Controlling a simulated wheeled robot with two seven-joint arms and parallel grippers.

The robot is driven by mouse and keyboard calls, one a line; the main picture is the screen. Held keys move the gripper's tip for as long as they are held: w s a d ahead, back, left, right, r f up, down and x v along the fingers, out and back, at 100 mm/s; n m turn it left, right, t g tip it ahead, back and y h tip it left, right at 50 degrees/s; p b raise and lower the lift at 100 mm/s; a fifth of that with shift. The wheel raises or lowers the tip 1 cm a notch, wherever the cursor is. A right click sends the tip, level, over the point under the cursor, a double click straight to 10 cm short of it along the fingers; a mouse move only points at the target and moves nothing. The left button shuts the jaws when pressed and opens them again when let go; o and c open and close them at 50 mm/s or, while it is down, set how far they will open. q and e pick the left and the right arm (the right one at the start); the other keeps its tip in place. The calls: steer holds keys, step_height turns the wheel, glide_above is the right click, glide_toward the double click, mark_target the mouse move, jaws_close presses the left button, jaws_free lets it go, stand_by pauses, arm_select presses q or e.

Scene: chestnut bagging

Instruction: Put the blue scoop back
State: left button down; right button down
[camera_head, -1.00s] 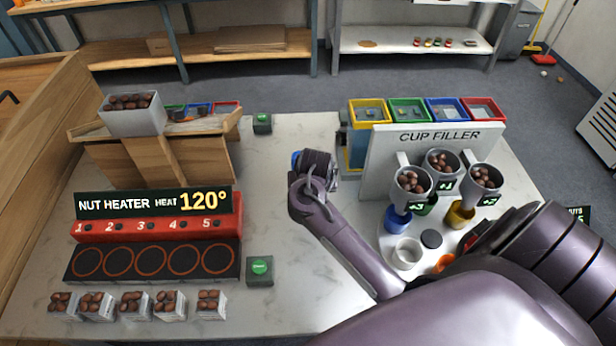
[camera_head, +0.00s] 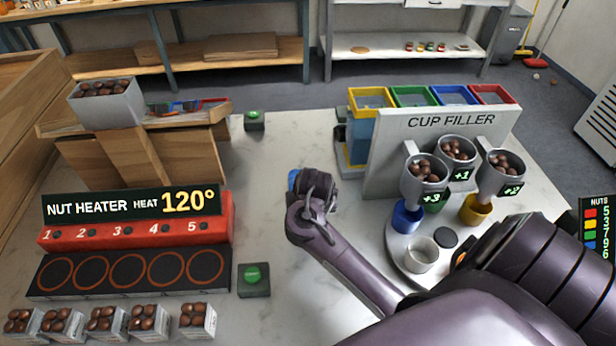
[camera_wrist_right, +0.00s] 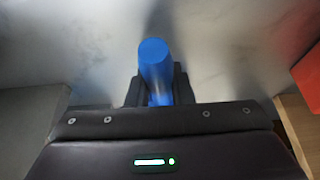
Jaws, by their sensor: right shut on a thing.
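My right gripper (camera_head: 302,178) is over the white counter between the nut heater and the cup filler, mostly hidden behind its own wrist. It is shut on the blue scoop (camera_head: 293,180), of which only a small blue bit shows at the left of the gripper in the head view. In the right wrist view the scoop (camera_wrist_right: 155,65) shows as a blue round-ended cylinder between the dark fingers (camera_wrist_right: 155,90). The rest of the scoop is hidden. My left gripper is not in view.
Yellow, green, blue and red bins (camera_head: 450,95) stand behind the cup filler (camera_head: 445,122). The nut heater (camera_head: 130,202) is at left.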

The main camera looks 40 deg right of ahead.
steer(key=shift+s+r, duration=0.1)
steer(key=c, duration=1.3)
jaws_free()
